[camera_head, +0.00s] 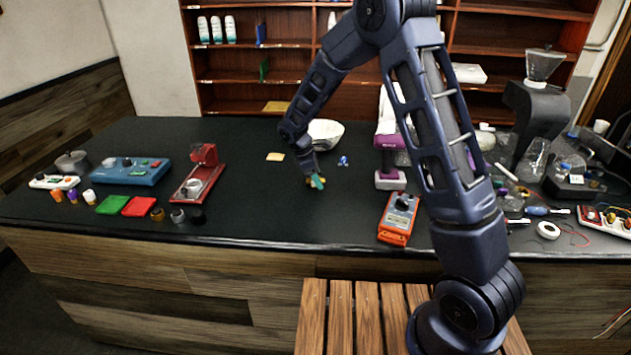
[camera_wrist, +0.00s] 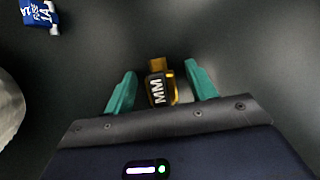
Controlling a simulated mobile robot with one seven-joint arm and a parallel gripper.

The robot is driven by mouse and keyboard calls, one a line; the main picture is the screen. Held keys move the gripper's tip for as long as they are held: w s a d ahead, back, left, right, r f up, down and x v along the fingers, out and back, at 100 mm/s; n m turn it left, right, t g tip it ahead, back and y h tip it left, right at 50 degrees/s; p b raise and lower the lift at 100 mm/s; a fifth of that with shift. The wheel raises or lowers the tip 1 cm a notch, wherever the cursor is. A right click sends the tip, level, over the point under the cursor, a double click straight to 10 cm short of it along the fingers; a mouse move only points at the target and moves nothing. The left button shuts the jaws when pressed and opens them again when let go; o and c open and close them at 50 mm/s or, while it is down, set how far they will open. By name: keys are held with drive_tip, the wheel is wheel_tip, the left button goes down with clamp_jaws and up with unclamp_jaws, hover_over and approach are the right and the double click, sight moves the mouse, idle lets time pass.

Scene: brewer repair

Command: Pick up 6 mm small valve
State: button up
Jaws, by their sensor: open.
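A small brass-coloured valve (camera_wrist: 157,66) with a black part lettered "MM" is in the middle of the wrist view; its size number is not readable. My gripper (camera_wrist: 160,76) has its teal fingers open, one on each side of the valve, with a gap on both sides. In the head view my gripper (camera_head: 316,182) is low over the dark counter, and only a bit of yellow shows beside its teal finger. A blue valve (camera_wrist: 40,14) with white lettering lies apart at the upper left of the wrist view. It also shows in the head view (camera_head: 343,160).
A pale bowl (camera_head: 326,131) stands behind my gripper, and its edge shows in the wrist view (camera_wrist: 8,105). A purple grinder-like device (camera_head: 389,162) and an orange meter (camera_head: 398,218) stand to the right. The red stand (camera_head: 198,175) is left. Counter around the valve is clear.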

drive_tip(key=c, duration=1.2)
drive_tip(key=shift+o, duration=0.2)
drive_tip(key=shift+r, duration=0.1)
